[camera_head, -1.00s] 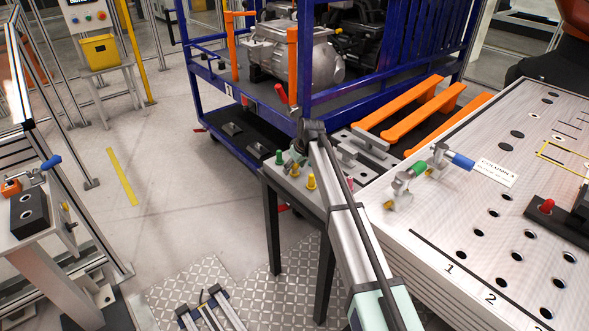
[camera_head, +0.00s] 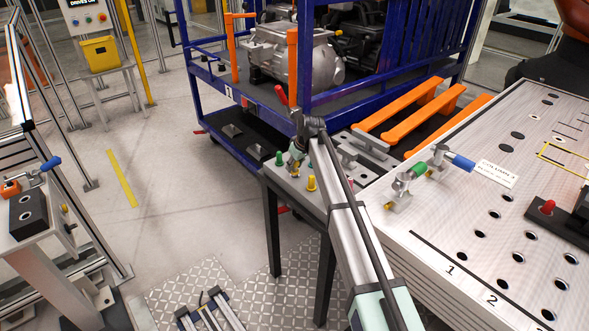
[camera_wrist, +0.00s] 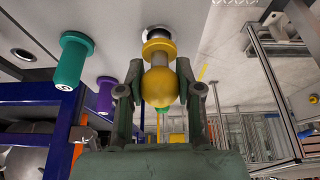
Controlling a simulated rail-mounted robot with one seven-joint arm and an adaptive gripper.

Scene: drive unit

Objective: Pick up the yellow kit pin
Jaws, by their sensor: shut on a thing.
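A yellow pin (camera_wrist: 160,80) with a rounded end and a collar sits between the two fingers of my gripper (camera_wrist: 160,92) in the wrist view. The fingers are shut on it. Its collar lies close to a round hole in the light plate, and I cannot tell whether its shank is still in the hole. In the head view my gripper (camera_head: 295,164) is at the small table beside the cart, and the held pin is mostly hidden there. Another yellow pin (camera_head: 311,184) stands just right of the gripper.
A green pin (camera_head: 279,158) stands left of my gripper; in the wrist view a green pin (camera_wrist: 73,62) and a purple pin (camera_wrist: 105,96) are to the left. The blue cart (camera_head: 250,105) is behind. The perforated worktable (camera_head: 450,215) with clamps lies to the right.

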